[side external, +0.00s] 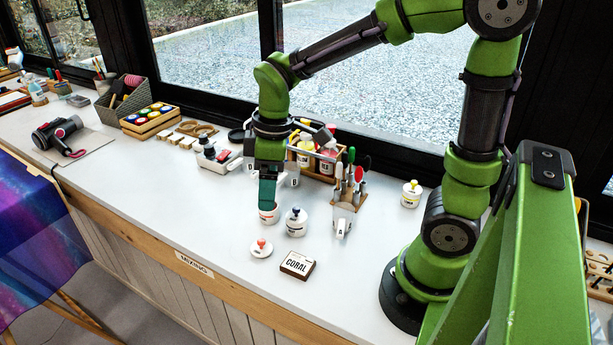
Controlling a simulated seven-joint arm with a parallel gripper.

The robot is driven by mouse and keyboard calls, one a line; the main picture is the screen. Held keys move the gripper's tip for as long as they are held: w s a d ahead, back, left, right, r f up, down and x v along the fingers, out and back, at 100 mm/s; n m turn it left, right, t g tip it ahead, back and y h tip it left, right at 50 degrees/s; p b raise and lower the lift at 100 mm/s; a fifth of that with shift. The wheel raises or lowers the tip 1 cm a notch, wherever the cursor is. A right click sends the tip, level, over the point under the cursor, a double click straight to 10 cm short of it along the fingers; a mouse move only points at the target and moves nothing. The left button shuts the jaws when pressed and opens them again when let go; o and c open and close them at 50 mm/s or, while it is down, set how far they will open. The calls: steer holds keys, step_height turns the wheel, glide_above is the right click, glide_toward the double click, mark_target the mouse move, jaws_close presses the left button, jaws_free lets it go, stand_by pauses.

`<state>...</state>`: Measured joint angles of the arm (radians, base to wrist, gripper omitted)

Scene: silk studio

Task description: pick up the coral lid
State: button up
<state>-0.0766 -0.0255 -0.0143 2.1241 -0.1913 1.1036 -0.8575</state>
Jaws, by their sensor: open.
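The coral lid (261,249) is a small white disc with a red-orange knob. It lies flat on the white counter, knob up. My gripper (268,203) points down with its dark green fingers open, behind and above the lid, and is apart from it. The fingertips are at the mouth of a small white pot (268,216) with no lid on it. I cannot tell whether they touch the pot. A card block reading CORAL (297,265) lies to the right of the lid.
A white pot with a dark blue knob (296,224) stands right of the open pot. A white cup (343,219) and tool rack (350,188) are further right, then a yellow-knobbed pot (411,195). A bottle crate (312,160) stands behind. The counter left of the lid is clear.

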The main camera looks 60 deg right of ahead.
steer(key=n, duration=0.2)
glide_above(262, 241)
steer(key=shift+n, duration=0.3)
steer(key=f, duration=0.7)
steer(key=s+f, duration=0.1)
steer(key=f, duration=0.2)
steer(key=shift+d+f, duration=0.15)
steer(key=shift+f, duration=0.1)
steer(key=shift+w+f, duration=0.2)
steer(key=shift+f, duration=0.75)
steer(key=shift+w+f, duration=0.15)
steer(key=shift+f, duration=0.85)
steer(key=shift+w+f, duration=0.2)
steer(key=shift+f, duration=0.75)
steer(key=shift+c, duration=0.5)
steer(key=c, duration=1)
